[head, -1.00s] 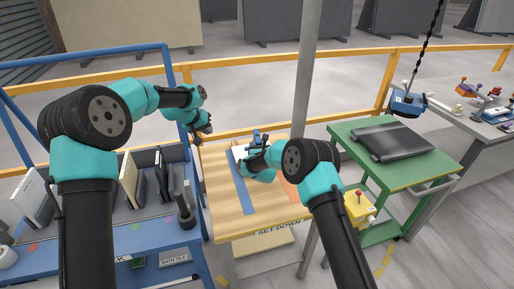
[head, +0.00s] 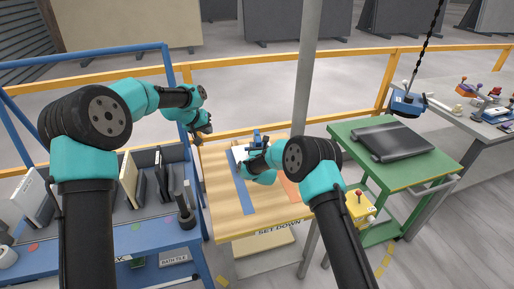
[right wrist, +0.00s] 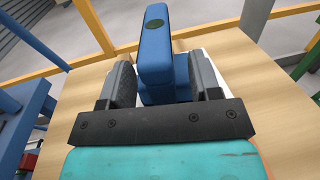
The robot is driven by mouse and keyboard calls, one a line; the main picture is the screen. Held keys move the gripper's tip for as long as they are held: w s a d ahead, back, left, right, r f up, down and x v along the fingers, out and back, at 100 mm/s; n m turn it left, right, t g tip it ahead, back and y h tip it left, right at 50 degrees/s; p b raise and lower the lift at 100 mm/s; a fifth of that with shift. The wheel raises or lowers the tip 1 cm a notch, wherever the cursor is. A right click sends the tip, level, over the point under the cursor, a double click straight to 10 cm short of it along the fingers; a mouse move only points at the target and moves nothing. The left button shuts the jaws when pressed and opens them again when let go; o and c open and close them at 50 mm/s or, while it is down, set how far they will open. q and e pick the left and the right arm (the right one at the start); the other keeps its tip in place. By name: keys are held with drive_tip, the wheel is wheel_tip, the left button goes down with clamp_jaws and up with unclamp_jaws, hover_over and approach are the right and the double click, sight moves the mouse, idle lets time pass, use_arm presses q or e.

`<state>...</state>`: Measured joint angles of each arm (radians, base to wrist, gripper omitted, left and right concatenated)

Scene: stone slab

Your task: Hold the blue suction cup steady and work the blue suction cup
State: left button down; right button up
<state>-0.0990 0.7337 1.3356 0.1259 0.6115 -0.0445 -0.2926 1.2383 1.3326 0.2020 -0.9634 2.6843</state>
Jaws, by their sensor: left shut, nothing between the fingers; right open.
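The blue suction cup (head: 257,138) sits on a white slab (head: 240,152) on the wooden set-down table, partly hidden by my right arm. In the right wrist view, the blue suction cup (right wrist: 155,50) stands between the two dark fingers of my right gripper (right wrist: 163,75). The fingers are open on either side of its blue body, with small gaps showing. In the head view my right gripper is mostly hidden behind its own wrist. My left gripper (head: 204,131) is shut and empty in the air, left of the suction cup, near the yellow rail.
A blue rack (head: 150,235) with upright slabs stands at the left. A grey post (head: 305,80) rises behind my right arm. A green cart (head: 430,172) with a dark folded item stands right, below a blue device (head: 408,103) hanging on a chain.

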drive_tip(key=s+d, duration=0.1)
drive_tip(key=s, duration=0.9)
drive_tip(key=shift+s+d, duration=0.25)
drive_tip(key=shift+s, duration=0.15)
